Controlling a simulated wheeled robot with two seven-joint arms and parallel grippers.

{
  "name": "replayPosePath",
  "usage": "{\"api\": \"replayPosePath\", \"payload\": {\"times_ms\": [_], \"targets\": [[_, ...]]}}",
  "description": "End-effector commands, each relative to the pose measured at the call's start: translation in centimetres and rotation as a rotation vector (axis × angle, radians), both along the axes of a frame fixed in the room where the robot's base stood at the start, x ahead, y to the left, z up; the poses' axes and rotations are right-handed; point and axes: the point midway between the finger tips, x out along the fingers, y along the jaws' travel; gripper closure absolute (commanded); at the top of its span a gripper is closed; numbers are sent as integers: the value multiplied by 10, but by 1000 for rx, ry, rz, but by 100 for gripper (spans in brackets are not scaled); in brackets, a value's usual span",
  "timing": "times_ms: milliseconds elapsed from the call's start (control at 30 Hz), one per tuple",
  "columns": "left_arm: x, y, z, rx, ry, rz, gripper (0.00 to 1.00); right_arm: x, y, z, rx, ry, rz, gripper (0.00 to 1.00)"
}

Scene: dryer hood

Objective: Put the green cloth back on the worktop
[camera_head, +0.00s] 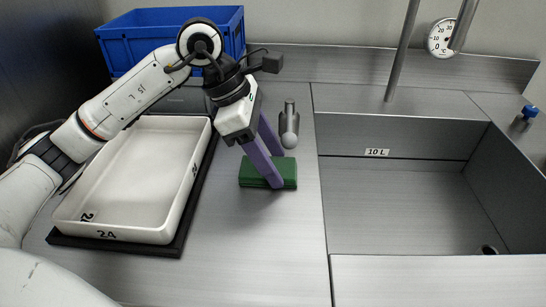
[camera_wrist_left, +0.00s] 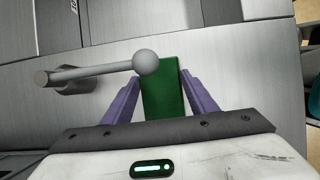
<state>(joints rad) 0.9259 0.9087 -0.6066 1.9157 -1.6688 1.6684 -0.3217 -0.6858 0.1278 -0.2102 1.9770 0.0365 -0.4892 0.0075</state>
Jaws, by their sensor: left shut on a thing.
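The green cloth (camera_head: 288,172) is a folded dark green block on the steel worktop (camera_head: 250,240), between the white tray and the sink. My left gripper (camera_head: 276,182) reaches down over it from the left, with its purple fingers on either side of the cloth, shut on it. In the left wrist view the cloth (camera_wrist_left: 162,90) lies between the fingertips of my left gripper (camera_wrist_left: 164,85). I cannot tell whether the cloth touches the worktop. My right gripper is not in view.
A grey lever with a ball end (camera_head: 289,138) stands just behind the cloth. A white tray (camera_head: 75,218) is at the left, and a blue crate (camera_head: 120,48) at the back. The sink basin (camera_head: 400,210) opens at the right. The worktop in front is clear.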

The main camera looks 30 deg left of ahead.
Motion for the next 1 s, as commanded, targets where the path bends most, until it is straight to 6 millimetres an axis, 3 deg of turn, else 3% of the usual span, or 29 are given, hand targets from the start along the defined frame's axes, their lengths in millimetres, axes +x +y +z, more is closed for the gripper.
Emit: {"api": "replayPosePath", "payload": {"times_ms": [33,67,167,567,1000], "targets": [[0,0,-2,0,0,0,69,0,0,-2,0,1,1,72],[0,0,-2,0,0,0,46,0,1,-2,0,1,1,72],[0,0,-1,0,0,0,29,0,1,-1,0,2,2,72],[0,2,5,1,-2,2,29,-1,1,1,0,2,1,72],[-16,35,84,0,-4,4,29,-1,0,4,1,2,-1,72]]}}
